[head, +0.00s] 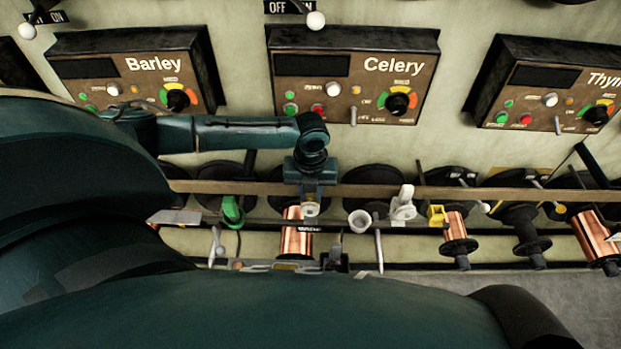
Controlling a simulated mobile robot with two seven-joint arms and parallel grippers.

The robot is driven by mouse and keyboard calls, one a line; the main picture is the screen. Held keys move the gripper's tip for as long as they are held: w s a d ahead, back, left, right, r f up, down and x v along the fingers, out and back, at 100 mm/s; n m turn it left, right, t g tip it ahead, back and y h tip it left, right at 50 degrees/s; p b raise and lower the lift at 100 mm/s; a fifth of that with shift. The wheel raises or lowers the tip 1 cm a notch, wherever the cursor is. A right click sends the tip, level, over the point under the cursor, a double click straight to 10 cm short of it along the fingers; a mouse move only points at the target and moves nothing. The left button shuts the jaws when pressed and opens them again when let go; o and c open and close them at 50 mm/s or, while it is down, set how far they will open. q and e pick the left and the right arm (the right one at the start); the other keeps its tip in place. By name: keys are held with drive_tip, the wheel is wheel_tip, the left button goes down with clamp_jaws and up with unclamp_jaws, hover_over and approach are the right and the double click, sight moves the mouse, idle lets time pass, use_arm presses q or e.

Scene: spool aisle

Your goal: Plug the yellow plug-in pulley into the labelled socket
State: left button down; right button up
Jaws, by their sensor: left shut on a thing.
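My left gripper (311,192) reaches down at the wooden rail, below the Celery panel. It is shut on a small pale thing (310,209) that I cannot clearly make out, just above a copper spool. A yellow pulley-like piece (437,214) sits at the rail to the right, beside another copper spool, apart from my gripper. A white piece (403,203) and a green piece (232,210) also stand along the rail. No readable socket label shows; a small dark tag below the gripper is too small to read. My right gripper is not in view.
The wooden rail (375,190) runs across the machine front. A white cup (360,220), copper spools (455,226) and dark spindles (527,228) crowd the space below it. The Barley (130,78), Celery (348,80) and partly cut-off Thym… (550,85) panels are on the wall above.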

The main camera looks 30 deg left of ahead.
use_arm(q)
drive_tip(key=shift+f, duration=0.3)
drive_tip(key=c, duration=1.1)
unclamp_jaws()
wheel_tip(320, 180, up, 13)
drive_tip(key=shift+r+p, duration=0.1)
drive_tip(key=shift+p, duration=0.45)
